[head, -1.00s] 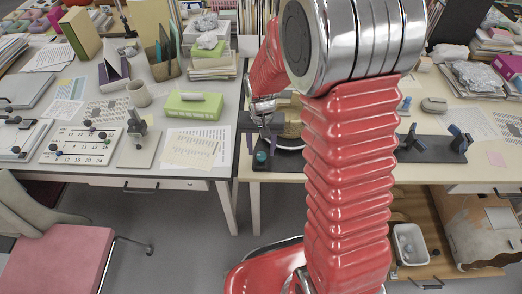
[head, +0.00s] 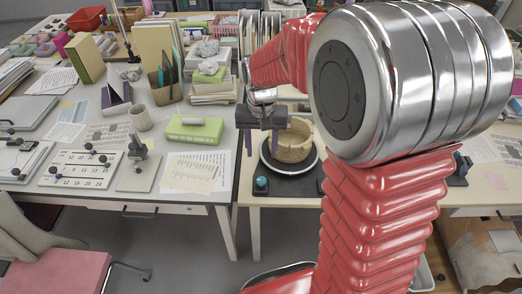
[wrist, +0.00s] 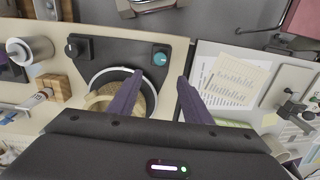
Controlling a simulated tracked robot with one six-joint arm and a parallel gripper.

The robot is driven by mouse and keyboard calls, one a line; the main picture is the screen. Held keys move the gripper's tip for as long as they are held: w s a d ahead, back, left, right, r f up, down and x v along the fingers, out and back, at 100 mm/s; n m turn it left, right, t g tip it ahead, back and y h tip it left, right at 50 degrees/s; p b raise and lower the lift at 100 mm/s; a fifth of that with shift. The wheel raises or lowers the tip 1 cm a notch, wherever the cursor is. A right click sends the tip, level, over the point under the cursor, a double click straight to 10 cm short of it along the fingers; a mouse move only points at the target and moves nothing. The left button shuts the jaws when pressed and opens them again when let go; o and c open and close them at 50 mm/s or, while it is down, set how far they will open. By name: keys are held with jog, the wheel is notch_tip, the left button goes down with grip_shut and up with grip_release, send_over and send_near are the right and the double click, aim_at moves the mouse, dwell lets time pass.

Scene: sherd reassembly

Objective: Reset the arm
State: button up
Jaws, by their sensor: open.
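My gripper (head: 261,143) hangs above the left part of the right-hand table in the head view, its two dark purple fingers pointing down. In the wrist view my gripper (wrist: 158,100) is open, the fingers wide apart with nothing between them. A tan, bowl-like vessel (head: 293,146) with an uneven rim sits on a round, white-rimmed stand (head: 288,168), just right of the fingers in the head view. In the wrist view the vessel (wrist: 97,103) shows beside the left finger, partly hidden by my gripper body. My red arm hides much of the right-hand table.
The left desk holds a green box (head: 194,130), a mug (head: 140,118), paper sheets (head: 191,173), a numbered board (head: 81,168) and a pen holder (head: 164,88). A teal knob (head: 262,183) is at the stand's front. A pink chair (head: 68,273) stands in front.

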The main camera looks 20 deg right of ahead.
dwell(0.4)
jog(key=s+r+n+t, duration=0.2)
jog(key=s+r, duration=0.4)
jog(key=s, duration=0.3)
jog(key=s+r+n+t, duration=0.1)
jog(key=s+r+t, duration=0.2)
jog(key=s+r, duration=0.4)
jog(key=shift+s+a+r+n+t, duration=0.2)
jog(key=shift+s+n+t, duration=0.15)
jog(key=shift+s, duration=1)
